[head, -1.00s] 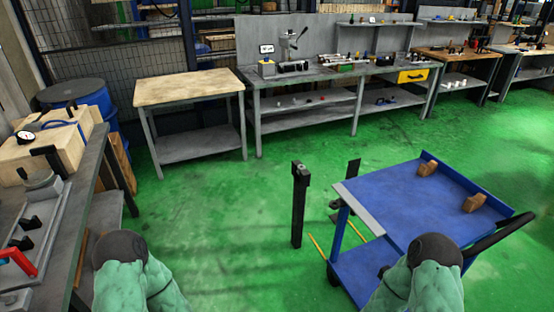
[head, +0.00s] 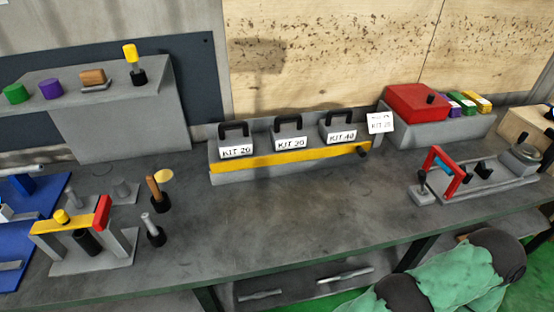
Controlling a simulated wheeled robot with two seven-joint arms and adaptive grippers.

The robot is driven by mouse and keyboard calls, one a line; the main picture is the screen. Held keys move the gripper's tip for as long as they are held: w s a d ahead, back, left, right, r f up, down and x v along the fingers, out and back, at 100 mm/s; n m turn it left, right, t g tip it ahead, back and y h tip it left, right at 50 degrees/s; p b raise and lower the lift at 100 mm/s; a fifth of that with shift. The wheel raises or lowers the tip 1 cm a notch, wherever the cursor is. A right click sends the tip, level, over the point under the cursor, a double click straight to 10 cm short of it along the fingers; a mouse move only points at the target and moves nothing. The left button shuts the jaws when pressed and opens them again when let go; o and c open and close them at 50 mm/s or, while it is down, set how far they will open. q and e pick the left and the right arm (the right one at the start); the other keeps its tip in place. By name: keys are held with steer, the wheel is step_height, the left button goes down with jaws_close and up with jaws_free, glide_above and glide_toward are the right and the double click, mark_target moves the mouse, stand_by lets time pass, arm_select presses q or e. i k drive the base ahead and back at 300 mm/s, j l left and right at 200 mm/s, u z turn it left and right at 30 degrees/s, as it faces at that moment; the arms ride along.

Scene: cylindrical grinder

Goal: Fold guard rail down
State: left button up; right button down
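A yellow rail (head: 290,159), which I take to be the guard rail, runs across the front of a grey kit holder (head: 217,178) on the workbench. It stands raised before the lower part of three grey kits with black handles, labelled KIT 20 (head: 236,151), KIT 20 or 30 (head: 289,143) and KIT 40 (head: 341,135). A dark knob (head: 364,153) sits at the rail's right end.
The grey workbench (head: 300,215) is clear in front of the holder. A yellow-topped fixture (head: 65,224) and small tools stand left. A red box (head: 416,103) and a fixture with a red frame (head: 447,166) stand right. A grey shelf block (head: 120,120) is at back left.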

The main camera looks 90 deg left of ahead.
mark_target(361, 148)
steer(key=u, duration=2.95)
steer(key=i+j, duration=0.05)
steer(key=j, duration=0.05)
